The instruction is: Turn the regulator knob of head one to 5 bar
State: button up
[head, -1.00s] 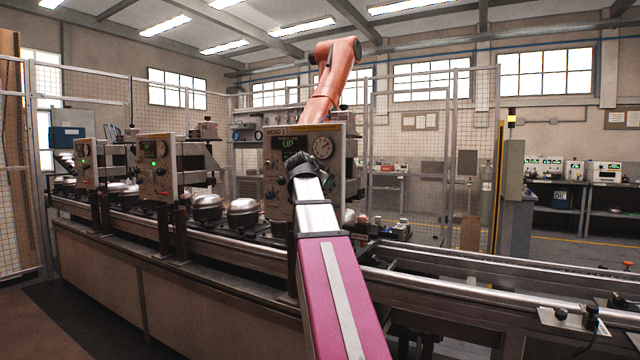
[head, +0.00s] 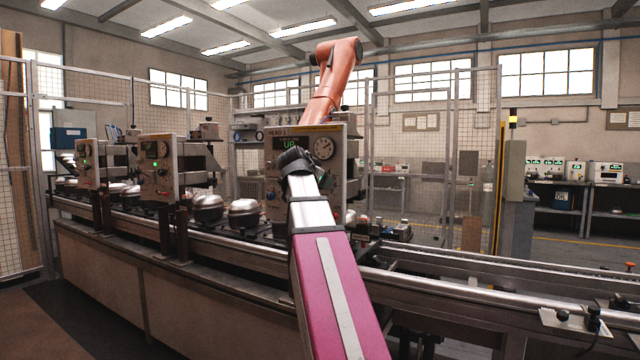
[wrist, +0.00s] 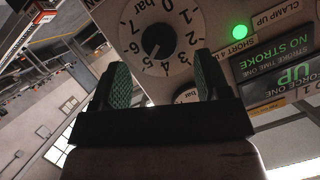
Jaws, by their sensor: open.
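The head one panel (head: 334,180), with a green "UP" display and a round gauge (head: 323,148), stands behind my gripper. In the wrist view the panel is upside down. The regulator knob (wrist: 157,37) is dark, at the centre of a pale round scale marked in bar. My gripper (head: 293,158) hides the knob in the head view.
Beside the scale are a lit green lamp (wrist: 240,31) and a "NO STROKE / UP" display (wrist: 290,72). The conveyor (head: 480,292) runs below; compressors (head: 243,212) stand left of the panel.

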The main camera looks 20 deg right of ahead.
jog(key=v, duration=0.6)
dwell(0.3)
jog(key=w+a+f+n+g+y, duration=0.1)
jog(key=a+f+n+y, duration=0.1)
jog(key=f, duration=1)
jog(key=w+a+f+n+g+y, duration=0.1)
jog(key=a+f+n+g, duration=0.15)
jog(key=f, duration=0.85)
jog(key=w+a+f+n+g+y, duration=0.1)
jog(key=a+f+n+y, duration=0.1)
jog(key=f, duration=1)
jog(key=s+a+f+n+g+y, duration=0.1)
jog(key=s+f, duration=0.4)
jog(key=f, duration=0.5)
jog(key=s+a+f+n+g+y, duration=0.2)
jog(key=s+a+f, duration=0.3)
jog(key=f, duration=0.6)
jog(key=s+a+f+n+g+y, duration=0.1)
jog(key=s+f, duration=0.4)
jog(key=f, duration=0.5)
jog(key=shift+s+a+f+n+g+y, duration=0.3)
jog(key=shift+a+n+g, duration=0.45)
jog(key=shift+a+n, duration=0.5)
